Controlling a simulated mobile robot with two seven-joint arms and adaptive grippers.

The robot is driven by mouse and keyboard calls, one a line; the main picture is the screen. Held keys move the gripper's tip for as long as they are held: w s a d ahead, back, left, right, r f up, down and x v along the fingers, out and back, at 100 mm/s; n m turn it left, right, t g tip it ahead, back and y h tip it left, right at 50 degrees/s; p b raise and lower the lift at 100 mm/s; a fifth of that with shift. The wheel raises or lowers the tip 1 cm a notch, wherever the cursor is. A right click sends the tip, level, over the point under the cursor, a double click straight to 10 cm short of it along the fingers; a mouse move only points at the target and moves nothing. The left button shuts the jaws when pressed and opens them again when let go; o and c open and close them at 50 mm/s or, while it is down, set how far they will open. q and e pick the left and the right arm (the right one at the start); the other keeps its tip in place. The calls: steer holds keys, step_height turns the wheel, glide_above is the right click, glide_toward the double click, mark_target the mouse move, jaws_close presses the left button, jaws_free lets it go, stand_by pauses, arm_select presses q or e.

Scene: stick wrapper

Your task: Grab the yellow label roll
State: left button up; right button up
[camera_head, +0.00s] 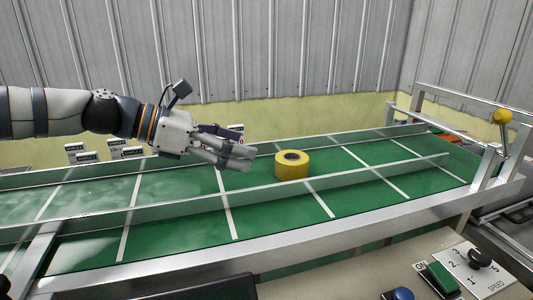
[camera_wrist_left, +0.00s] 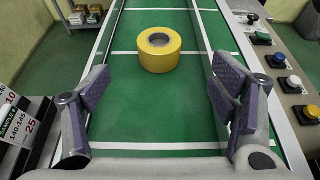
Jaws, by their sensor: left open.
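The yellow label roll (camera_head: 291,165) lies flat on the green conveyor belt (camera_head: 190,212), its dark centre hole facing up. In the left wrist view the roll (camera_wrist_left: 159,50) is ahead of my left gripper, a little above the picture's middle, between the belt's rails. My left gripper (camera_head: 250,152) comes in from the left, above the belt and just left of the roll, apart from it. Its two fingers stand wide open in the left wrist view (camera_wrist_left: 160,100), with nothing between them. My right gripper is in neither view.
Metal rails (camera_head: 200,195) run along the belt. A control panel (camera_head: 420,270) with buttons and a speed dial stands at the front right. A frame with a yellow-knobbed lever (camera_head: 502,117) is at the belt's right end. Small labelled boxes (camera_head: 80,152) sit behind the belt.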

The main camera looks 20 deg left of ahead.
mark_target(291, 157)
arm_select(q)
steer(key=shift+w+a, duration=0.15)
steer(key=shift+w, duration=0.05)
steer(key=x, duration=0.2)
steer(key=b+x, duration=0.1)
steer(key=x, duration=0.2)
steer(key=shift+s+d+f+b, duration=0.15)
steer(key=shift+d+f+b, duration=0.15)
steer(key=shift+f+b, duration=0.15)
steer(key=x, duration=0.2)
steer(key=b+x, duration=0.1)
steer(key=x, duration=0.3)
steer(key=shift+d+r, duration=0.2)
steer(key=shift+r, duration=0.1)
steer(key=shift+w+d, duration=0.15)
steer(key=shift+w, duration=0.2)
steer(key=shift+r, duration=0.15)
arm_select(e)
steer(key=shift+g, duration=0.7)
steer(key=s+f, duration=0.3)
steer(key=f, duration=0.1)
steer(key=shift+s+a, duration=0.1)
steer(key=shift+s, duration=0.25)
arm_select(q)
steer(key=c, duration=1.3)
